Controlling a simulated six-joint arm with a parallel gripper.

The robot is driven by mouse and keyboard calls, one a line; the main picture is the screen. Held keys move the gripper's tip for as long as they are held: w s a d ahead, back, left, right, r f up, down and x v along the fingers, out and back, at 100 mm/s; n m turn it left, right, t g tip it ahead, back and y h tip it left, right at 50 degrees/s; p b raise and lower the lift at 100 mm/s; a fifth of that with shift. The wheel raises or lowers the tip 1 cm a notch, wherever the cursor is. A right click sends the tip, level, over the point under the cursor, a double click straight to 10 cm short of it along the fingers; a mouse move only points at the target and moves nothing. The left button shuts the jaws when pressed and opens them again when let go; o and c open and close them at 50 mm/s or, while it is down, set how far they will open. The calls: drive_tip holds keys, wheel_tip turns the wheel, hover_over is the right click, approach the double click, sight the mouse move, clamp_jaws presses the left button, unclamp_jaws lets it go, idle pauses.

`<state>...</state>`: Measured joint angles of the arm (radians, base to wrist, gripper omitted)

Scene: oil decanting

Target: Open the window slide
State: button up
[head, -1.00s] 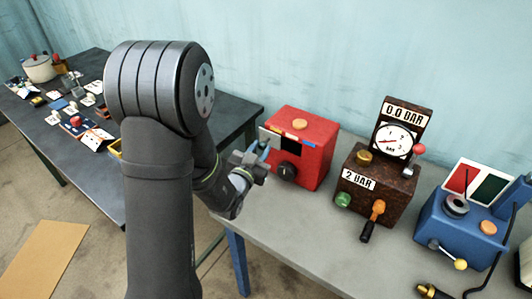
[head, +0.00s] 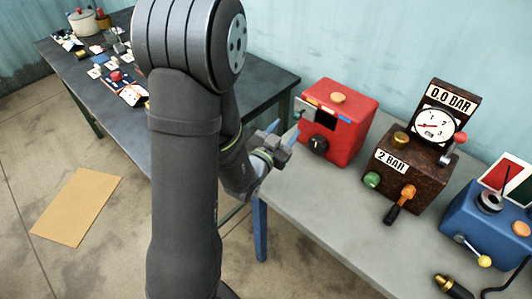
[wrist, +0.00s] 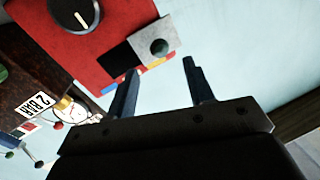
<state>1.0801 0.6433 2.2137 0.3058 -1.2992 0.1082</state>
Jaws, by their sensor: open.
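The red box (head: 355,104) stands on the grey table, with a dark window (head: 326,120) in its front. The window slide is a light grey plate (head: 301,106) at the window's left, sticking out past the box's left edge. In the wrist view the plate (wrist: 142,38) carries a dark green round knob (wrist: 160,47), and the dark window (wrist: 116,60) beside it is uncovered. My gripper (head: 284,130) is open and empty, just in front and left of the slide. In the wrist view my fingers (wrist: 160,72) are spread, with the knob beyond their tips, apparently untouched.
A black dial (head: 318,145) sits below the window. A brown gauge box (head: 412,165) and a blue box (head: 485,225) stand to the right. A dark table (head: 190,95) with small items is at the left. Bare table top lies in front of the red box.

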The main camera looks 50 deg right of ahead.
sight(296, 119)
drive_tip(key=s+a, duration=0.2)
drive_tip(key=a, duration=0.9)
drive_tip(key=shift+s+a, duration=0.15)
drive_tip(key=shift+a, duration=0.1)
drive_tip(key=shift+d, duration=0.15)
drive_tip(key=w+d, duration=0.1)
drive_tip(key=d, duration=0.4)
drive_tip(key=w+d, duration=0.1)
drive_tip(key=d, duration=0.4)
drive_tip(key=w+d, duration=0.1)
drive_tip(key=d, duration=0.5)
drive_tip(key=shift+w+d, duration=0.1)
drive_tip(key=shift+w, duration=0.05)
drive_tip(key=shift+d, duration=0.3)
drive_tip(key=shift+a, duration=0.1)
drive_tip(key=shift+a, duration=0.35)
drive_tip(key=s+a, duration=0.3)
drive_tip(key=a, duration=1.3)
drive_tip(key=shift+s, duration=0.15)
